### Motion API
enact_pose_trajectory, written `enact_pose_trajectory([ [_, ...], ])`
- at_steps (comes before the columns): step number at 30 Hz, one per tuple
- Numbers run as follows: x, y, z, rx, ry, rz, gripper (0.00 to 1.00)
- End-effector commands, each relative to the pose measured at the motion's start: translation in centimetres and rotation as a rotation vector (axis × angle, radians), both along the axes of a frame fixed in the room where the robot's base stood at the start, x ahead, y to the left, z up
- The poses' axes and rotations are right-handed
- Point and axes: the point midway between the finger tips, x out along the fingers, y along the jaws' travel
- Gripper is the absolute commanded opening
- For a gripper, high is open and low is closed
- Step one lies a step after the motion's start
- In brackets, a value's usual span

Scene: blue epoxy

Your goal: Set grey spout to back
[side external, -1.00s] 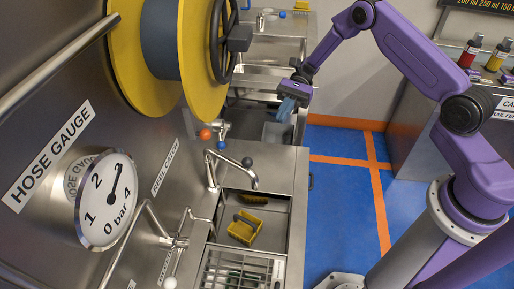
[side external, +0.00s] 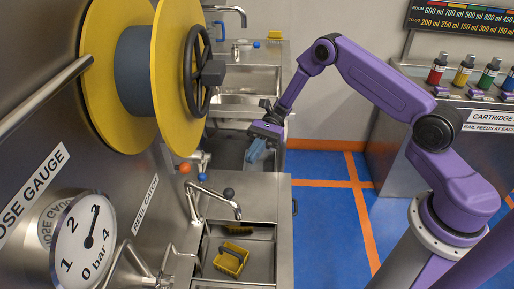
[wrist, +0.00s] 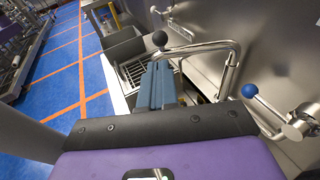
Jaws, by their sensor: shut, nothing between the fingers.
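The grey spout (side external: 214,197) is a bent steel tube over the near sink, with a dark grey ball knob (side external: 228,193) near its outer end. In the wrist view the spout (wrist: 205,47) runs across the top from its upright on the right, and its grey knob (wrist: 160,38) shows just past my fingertips. My gripper (side external: 256,156) is shut and empty, beyond the spout and to its right in the side view. The blue-grey fingers (wrist: 158,75) are together in the wrist view. No clear contact with the spout shows.
A blue ball lever (wrist: 250,91) stands right of my fingers; an orange ball (side external: 185,168) is by the wall. A yellow caddy (side external: 231,260) sits in the near sink. The yellow hose reel (side external: 105,60) juts out at left. The blue floor (side external: 325,215) is clear.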

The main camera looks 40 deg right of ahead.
Motion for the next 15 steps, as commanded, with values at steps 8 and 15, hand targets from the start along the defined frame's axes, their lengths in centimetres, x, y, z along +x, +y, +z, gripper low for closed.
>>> enact_pose_trajectory([
  [8, -1.9, 4.7, -1.0, 0.000, 0.001, 0.004, 0.00],
  [15, -2.9, 7.4, -1.6, 0.000, 0.000, 0.000, 0.00],
])
